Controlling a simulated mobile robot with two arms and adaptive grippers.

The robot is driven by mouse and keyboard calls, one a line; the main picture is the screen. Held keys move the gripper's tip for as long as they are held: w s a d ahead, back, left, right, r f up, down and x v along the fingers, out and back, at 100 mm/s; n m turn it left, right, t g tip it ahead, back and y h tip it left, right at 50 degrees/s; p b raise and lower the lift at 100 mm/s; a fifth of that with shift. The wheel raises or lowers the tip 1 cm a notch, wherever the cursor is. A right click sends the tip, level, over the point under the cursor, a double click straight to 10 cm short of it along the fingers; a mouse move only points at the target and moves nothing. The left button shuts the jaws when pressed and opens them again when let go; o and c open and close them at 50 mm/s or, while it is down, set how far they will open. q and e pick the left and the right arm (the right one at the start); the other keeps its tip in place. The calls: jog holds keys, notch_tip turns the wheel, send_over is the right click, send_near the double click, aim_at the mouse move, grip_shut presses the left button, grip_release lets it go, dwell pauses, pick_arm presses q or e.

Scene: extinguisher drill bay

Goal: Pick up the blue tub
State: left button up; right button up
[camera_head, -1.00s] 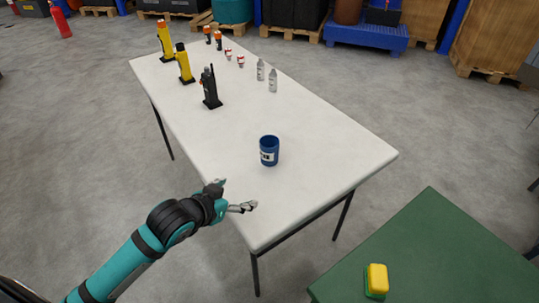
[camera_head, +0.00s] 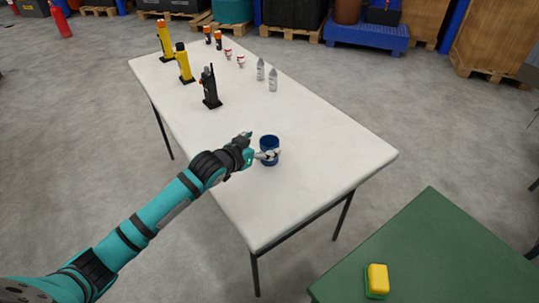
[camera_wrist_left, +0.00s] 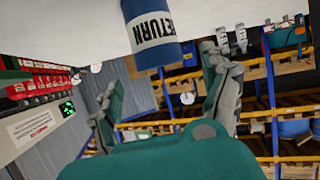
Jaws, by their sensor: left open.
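The blue tub (camera_head: 269,161) stands upright on the white table (camera_head: 320,165), near its middle. In the left wrist view the tub (camera_wrist_left: 147,30) is at the top, with a white label reading "RETURN". My left gripper (camera_head: 262,146) is open at the tub's near left side, with one finger overlapping the tub in the head view. In the left wrist view the open fingers (camera_wrist_left: 152,85) are spread, and the tub is beyond them, not clearly between them. I cannot tell whether a finger touches it. My right gripper is not in view.
On the table's far part stand a black radio (camera_head: 210,88), yellow torches (camera_head: 184,64), two clear bottles (camera_head: 272,80) and small red-white items (camera_head: 240,61). A green table (camera_head: 440,260) at lower right holds a yellow and green sponge (camera_head: 377,279). The table's right end is clear.

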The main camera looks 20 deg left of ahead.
aim_at(274, 141)
pick_arm(q)
jog(key=x, duration=0.5)
jog(key=shift+f, duration=0.5)
jog(key=c, duration=1.3)
jog(key=shift+r, duration=0.1)
jog(key=shift+c, duration=0.4)
